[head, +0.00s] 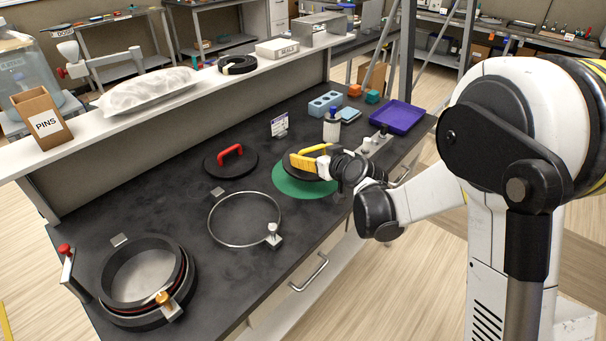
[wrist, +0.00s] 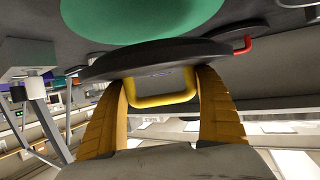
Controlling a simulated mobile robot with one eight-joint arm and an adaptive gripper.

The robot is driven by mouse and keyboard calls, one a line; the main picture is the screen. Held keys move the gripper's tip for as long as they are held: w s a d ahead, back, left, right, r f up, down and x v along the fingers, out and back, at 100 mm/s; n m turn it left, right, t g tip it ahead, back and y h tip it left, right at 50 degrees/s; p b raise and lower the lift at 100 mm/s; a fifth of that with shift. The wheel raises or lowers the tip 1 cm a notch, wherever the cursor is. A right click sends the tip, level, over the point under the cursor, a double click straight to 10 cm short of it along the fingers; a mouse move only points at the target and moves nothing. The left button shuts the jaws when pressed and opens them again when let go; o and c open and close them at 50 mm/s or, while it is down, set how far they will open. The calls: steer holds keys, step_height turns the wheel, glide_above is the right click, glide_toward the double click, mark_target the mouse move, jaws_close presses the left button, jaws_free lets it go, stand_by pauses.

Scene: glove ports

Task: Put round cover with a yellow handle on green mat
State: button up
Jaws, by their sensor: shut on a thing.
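The round black cover (wrist: 105,64) with a yellow handle (wrist: 160,100) hangs in my gripper (wrist: 160,84), whose yellow fingers are shut on the handle. In the head view my gripper (head: 314,165) and the cover are over the back part of the round green mat (head: 293,188), which lies flat on the dark bench. The mat also shows beyond the cover in the wrist view (wrist: 140,18). I cannot tell whether the cover touches the mat.
A black cover with a red handle (head: 230,160) lies left of the mat. A metal ring (head: 213,226) and a clamped round port (head: 110,305) are nearer. A white bottle (head: 332,128), blue block (head: 325,103) and purple tray (head: 397,117) stand behind my gripper.

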steer(key=a+f, duration=0.1)
steer(key=w+a+f+b, duration=0.1)
steer(key=a, duration=0.1)
steer(key=shift+a+f, duration=0.1)
steer(key=shift+a, duration=0.05)
step_height(320, 180, down, 4)
steer(key=shift+f+b, duration=0.1)
steer(key=shift+b, duration=0.9)
steer(key=shift+r, duration=0.2)
